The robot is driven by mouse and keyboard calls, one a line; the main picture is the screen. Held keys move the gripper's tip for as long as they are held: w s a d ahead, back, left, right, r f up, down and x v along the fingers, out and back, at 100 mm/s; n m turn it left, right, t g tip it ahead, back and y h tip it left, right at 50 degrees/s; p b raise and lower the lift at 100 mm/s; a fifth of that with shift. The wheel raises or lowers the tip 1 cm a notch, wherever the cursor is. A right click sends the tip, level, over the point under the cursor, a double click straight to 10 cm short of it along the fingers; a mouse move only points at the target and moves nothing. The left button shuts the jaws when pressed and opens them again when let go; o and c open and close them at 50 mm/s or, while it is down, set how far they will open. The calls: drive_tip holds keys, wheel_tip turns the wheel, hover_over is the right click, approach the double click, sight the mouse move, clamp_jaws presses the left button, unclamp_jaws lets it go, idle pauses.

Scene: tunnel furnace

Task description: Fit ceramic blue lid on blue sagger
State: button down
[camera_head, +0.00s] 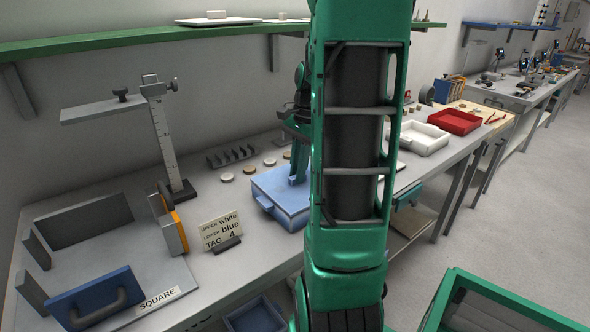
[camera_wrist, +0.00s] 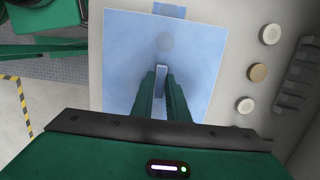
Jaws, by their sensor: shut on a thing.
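The blue square lid (camera_wrist: 128,55) fills the middle of the wrist view, with a small upright blue handle on its face. My gripper (camera_wrist: 161,80) is shut on that handle, one green finger on each side. In the head view the lid (camera_head: 270,184) lies level over the blue sagger (camera_head: 291,217), whose side wall and front tab show below it. In the wrist view another blue tab (camera_wrist: 169,10) sticks out at the top edge. My arm's column hides the right part of the lid and sagger, and I cannot tell whether the lid is fully seated.
Several round discs (camera_head: 249,169) and a dark rack (camera_head: 230,156) lie behind the sagger. A tag sign (camera_head: 220,231) stands to its left, near a grey square fixture (camera_head: 120,255). A white tray (camera_head: 423,138) and a red tray (camera_head: 454,121) sit farther right.

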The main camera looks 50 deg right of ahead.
drive_tip(key=shift+f, duration=0.15)
drive_tip(key=c, duration=1.6)
unclamp_jaws()
drive_tip(key=shift+c, duration=0.2)
wheel_tip(320, 180, up, 11)
drive_tip(key=d, duration=0.1)
drive_tip(key=shift+d+f, duration=0.2)
drive_tip(key=shift+d, duration=0.1)
drive_tip(key=shift+s, duration=0.1)
